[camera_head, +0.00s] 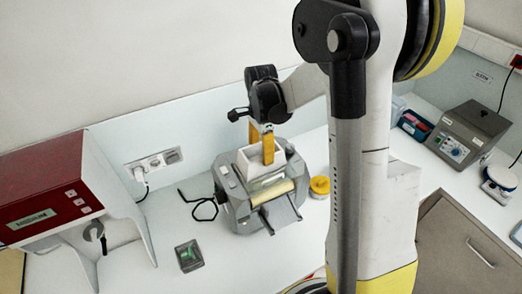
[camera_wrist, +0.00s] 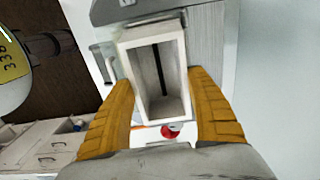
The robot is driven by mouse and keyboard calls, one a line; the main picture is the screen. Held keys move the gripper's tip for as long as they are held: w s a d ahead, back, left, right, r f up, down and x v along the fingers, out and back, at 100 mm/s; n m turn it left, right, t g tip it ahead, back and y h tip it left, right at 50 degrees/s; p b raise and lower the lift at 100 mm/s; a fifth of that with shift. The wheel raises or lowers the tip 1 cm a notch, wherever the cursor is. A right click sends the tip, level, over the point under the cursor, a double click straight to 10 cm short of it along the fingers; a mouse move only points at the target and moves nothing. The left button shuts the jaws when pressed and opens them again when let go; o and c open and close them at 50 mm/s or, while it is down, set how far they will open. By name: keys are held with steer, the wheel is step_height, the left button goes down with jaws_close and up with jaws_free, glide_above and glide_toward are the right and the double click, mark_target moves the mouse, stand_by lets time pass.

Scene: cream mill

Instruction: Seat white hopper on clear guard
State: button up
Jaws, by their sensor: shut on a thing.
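The white hopper (camera_head: 245,168) is an open-topped rectangular box at the top of the grey cream mill (camera_head: 235,203) in the head view. My gripper (camera_head: 263,150) has its yellow fingers at the hopper, pointing down. In the wrist view the hopper (camera_wrist: 174,103) lies between the two fingers of my gripper (camera_wrist: 162,84), and a dark slot shows in its floor. My gripper is shut on the hopper. The clear guard (camera_head: 268,182) is over the mill's front, above a cream roller. I cannot tell whether the hopper touches the guard.
A red-and-white machine (camera_head: 50,196) stands at the left, with a small dark dish (camera_head: 188,256) in front. A yellow-lidded jar (camera_head: 320,186) is right of the mill. A black bent rod (camera_head: 204,207) lies left of it. A grey instrument (camera_head: 468,135) is further right.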

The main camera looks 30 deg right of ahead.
steer(key=shift+f, duration=0.15)
stand_by(0.3)
steer(key=o, duration=1.3)
steer(key=shift+o, duration=0.2)
step_height(320, 180, up, 12)
